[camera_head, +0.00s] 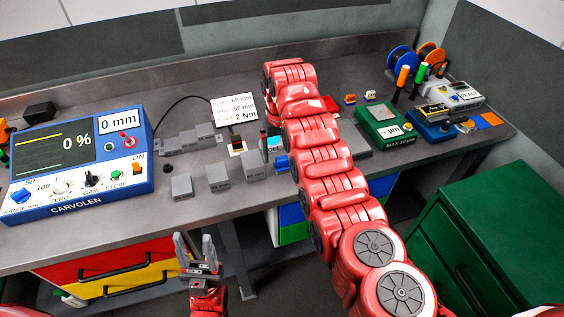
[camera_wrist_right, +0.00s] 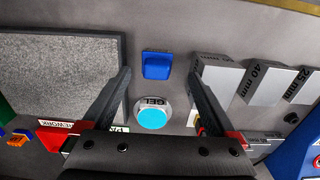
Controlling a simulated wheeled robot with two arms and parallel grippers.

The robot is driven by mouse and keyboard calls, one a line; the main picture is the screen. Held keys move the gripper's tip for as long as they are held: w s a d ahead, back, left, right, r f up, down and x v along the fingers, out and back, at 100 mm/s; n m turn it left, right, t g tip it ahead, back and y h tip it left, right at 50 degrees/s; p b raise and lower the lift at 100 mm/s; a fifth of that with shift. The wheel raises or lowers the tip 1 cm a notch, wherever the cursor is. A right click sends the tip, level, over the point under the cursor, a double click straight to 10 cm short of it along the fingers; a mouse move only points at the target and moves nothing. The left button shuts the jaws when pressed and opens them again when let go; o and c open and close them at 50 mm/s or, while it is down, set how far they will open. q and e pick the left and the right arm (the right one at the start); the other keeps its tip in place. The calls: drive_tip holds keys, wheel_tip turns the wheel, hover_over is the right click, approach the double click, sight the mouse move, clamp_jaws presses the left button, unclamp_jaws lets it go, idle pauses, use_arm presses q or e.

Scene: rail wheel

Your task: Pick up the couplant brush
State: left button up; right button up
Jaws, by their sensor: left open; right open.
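I cannot pick out the couplant brush for certain. A small blue piece (camera_head: 281,163) lies on the bench beside my right arm; it shows as a blue block (camera_wrist_right: 157,65) in the right wrist view. A gel jar (camera_head: 274,143) with a cyan lid stands behind it, also seen in the wrist view (camera_wrist_right: 152,118). A thin dark upright item (camera_head: 263,139) stands left of the jar. My right gripper (camera_wrist_right: 160,74) is open and empty, its fingers either side of the blue block and jar in the picture. My left gripper (camera_head: 196,240) is open and empty before the bench.
Grey step blocks (camera_head: 217,177) stand left of the jar. A blue flaw detector (camera_head: 75,160) fills the bench's left end. A grey textured slab (camera_wrist_right: 60,75) lies beside the right gripper's left finger.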

sight(282, 158)
drive_tip(key=shift+w+d+f+p, duration=0.15)
drive_tip(key=shift+f+p, duration=0.2)
drive_tip(key=shift+f, duration=0.8)
drive_tip(key=shift+s+d+f+p, duration=0.1)
drive_tip(key=shift+f+p, duration=0.2)
drive_tip(key=shift+f, duration=0.8)
drive_tip(key=c, duration=1.4)
